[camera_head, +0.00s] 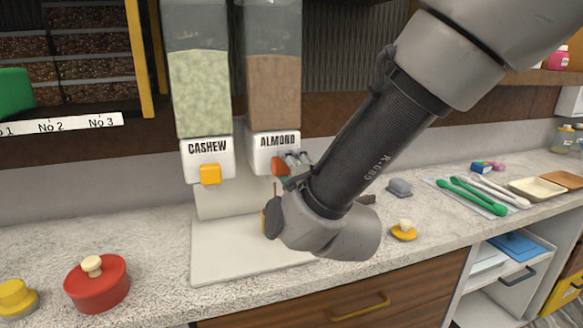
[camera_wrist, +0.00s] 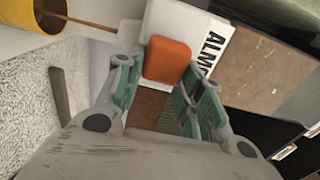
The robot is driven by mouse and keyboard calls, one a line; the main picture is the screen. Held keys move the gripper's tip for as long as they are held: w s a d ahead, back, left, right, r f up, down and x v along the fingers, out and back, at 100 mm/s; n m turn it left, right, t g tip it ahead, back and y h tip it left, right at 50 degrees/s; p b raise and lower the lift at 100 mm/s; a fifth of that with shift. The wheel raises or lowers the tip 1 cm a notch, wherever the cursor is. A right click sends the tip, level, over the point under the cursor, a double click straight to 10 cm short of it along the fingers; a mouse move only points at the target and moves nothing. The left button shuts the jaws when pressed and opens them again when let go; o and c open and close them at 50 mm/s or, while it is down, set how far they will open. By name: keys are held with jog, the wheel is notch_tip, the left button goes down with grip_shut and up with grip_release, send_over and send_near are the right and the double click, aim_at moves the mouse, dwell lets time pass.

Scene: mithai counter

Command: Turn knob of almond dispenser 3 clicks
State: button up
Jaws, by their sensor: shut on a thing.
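The almond dispenser (camera_head: 273,95) stands beside the cashew dispenser (camera_head: 200,100), with brown contents in its clear hopper. Its orange knob (camera_head: 279,166) sits on the white label front and is partly covered by my gripper in the head view. In the wrist view the orange knob (camera_wrist: 167,60) is between the fingertips of my gripper (camera_wrist: 163,72), which is shut on it. The white front with part of the word ALMOND (camera_wrist: 205,40) is just behind the knob. The cashew dispenser's yellow knob (camera_head: 210,174) is to the left, apart from my gripper.
A white board (camera_head: 235,255) lies under the dispensers. A red lidded pot (camera_head: 97,285) is at the left. Green tongs (camera_head: 475,197) and trays (camera_head: 538,188) lie at the right. A yellow item with a knob (camera_head: 403,231) sits near the counter's front edge.

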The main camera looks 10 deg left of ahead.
jog(key=shift+f, duration=0.1)
jog(key=o, duration=1)
jog(key=v, duration=1.2)
